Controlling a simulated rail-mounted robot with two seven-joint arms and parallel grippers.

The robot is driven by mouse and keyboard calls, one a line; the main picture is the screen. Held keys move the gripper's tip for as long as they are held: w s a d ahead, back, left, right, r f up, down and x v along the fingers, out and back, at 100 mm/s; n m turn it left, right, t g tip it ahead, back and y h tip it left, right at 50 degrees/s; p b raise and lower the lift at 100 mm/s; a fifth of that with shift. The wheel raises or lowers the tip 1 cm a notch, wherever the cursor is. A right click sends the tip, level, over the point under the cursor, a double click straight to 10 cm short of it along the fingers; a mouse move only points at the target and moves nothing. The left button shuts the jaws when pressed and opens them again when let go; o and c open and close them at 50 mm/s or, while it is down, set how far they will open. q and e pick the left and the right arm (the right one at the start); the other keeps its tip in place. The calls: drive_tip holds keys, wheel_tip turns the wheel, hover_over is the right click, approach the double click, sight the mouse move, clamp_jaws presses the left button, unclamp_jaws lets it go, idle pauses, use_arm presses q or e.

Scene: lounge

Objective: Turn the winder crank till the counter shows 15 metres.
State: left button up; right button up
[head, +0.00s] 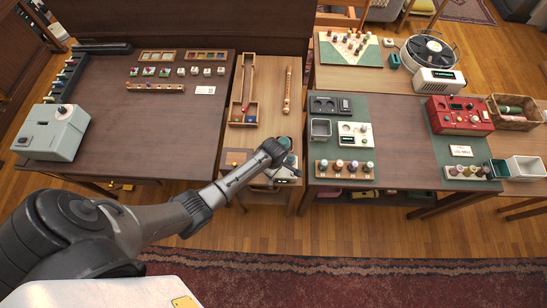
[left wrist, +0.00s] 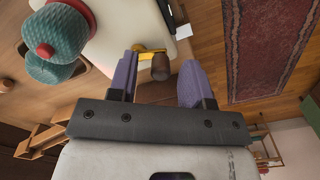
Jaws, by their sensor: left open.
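In the left wrist view, the winder crank has a brass arm (left wrist: 148,49) and a brown knob (left wrist: 160,70). My left gripper (left wrist: 159,60) is open, with one purple finger on each side of the knob. Gaps show between the knob and both fingers. The winder's pale body (left wrist: 125,28) lies just beyond the fingertips. In the head view, my left arm reaches to the winder (head: 287,175), and my wrist hides most of it and the gripper. I cannot read a counter in either view. My right gripper is not in view.
In the head view, a wooden tray (head: 243,113) lies behind the winder. A desk with a green mat (head: 379,155) and several devices stands at right.

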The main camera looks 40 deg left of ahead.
use_arm(q)
drive_tip(key=shift+f, duration=0.25)
clamp_jaws()
idle(0.3)
